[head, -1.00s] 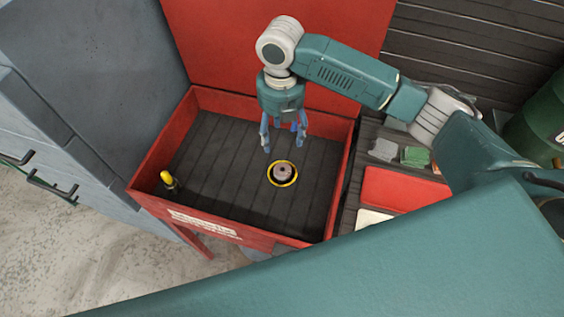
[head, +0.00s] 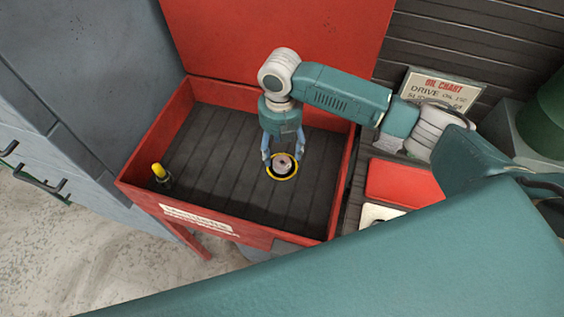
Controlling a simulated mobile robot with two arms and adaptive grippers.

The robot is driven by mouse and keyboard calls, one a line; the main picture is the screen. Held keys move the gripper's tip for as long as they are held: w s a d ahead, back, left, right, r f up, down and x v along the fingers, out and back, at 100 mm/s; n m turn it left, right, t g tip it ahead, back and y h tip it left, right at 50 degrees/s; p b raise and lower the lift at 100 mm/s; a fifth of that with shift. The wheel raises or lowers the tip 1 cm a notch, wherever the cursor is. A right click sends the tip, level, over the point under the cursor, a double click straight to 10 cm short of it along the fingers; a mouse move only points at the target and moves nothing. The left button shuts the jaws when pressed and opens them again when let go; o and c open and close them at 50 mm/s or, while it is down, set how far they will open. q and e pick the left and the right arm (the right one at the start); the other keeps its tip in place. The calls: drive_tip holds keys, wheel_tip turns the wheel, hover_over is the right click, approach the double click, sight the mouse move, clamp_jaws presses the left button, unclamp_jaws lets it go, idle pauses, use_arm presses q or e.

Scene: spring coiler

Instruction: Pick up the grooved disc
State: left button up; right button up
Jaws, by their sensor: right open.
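The grooved disc (head: 285,165) is a small brownish-grey round piece. It sits within a yellow ring (head: 284,177) on the dark slatted floor of a red bin. My right gripper (head: 282,158) points down with its blue fingers apart, one on each side of the disc as seen from here. Whether the fingers touch the disc cannot be told. My left gripper is out of view.
The red bin (head: 150,135) has raised walls and a tall red back panel. A yellow-topped item (head: 160,172) stands in its left corner. To the right are a red tray (head: 402,184) and an oil chart sign (head: 440,90). The bin's left floor is mostly clear.

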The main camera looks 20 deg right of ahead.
sight(282, 159)
wheel_tip(282, 159, down, 4)
drive_tip(key=shift+s+d+f+p, duration=0.1)
drive_tip(key=shift+d+f+p, duration=0.05)
drive_tip(key=shift+p, duration=0.65)
drive_tip(key=shift+f, duration=0.55)
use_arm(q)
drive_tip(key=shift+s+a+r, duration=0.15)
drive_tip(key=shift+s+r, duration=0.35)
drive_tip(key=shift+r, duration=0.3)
use_arm(e)
drive_tip(key=shift+r, duration=0.1)
clamp_jaws()
